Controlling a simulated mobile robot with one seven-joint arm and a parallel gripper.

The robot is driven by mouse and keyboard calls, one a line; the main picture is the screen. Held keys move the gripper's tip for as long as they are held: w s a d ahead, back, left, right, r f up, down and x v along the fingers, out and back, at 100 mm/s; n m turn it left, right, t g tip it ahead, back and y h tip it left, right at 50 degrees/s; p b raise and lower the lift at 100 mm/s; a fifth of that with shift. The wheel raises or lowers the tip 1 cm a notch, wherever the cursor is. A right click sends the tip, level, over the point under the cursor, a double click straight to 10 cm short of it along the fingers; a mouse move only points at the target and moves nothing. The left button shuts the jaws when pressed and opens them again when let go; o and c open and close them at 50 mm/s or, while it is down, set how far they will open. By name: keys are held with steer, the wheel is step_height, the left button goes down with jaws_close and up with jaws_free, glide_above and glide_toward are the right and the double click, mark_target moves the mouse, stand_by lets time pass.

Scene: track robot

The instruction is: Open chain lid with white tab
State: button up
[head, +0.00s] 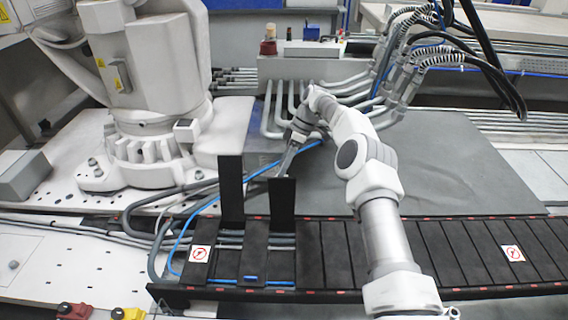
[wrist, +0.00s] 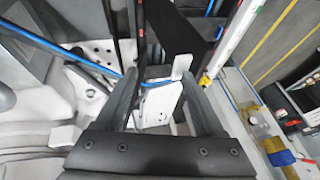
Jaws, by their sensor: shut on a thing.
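The cable chain is a black segmented track (head: 340,255) along the front. Two of its black lids stand upright: a left one (head: 231,190) and a right one (head: 282,203). Between and beside them the cables lie open. A white tab with a red sign (head: 200,254) lies left of the opening, and another white tab (head: 513,253) lies far right on closed lids. My gripper (head: 284,172) is at the top of the right raised lid, shut on it. In the wrist view a white piece (wrist: 160,98) shows between my fingers; the grip contact is partly hidden.
A large white robot base (head: 150,140) stands at the left behind the chain. Blue and grey hoses (head: 185,225) run into the chain's left end. A grey box with pipes (head: 312,70) is behind my gripper. The grey plate (head: 460,170) at right is clear.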

steer(key=p+v, duration=0.4)
steer(key=v, duration=0.3)
steer(key=shift+d+r, duration=0.1)
steer(key=shift+r, duration=0.05)
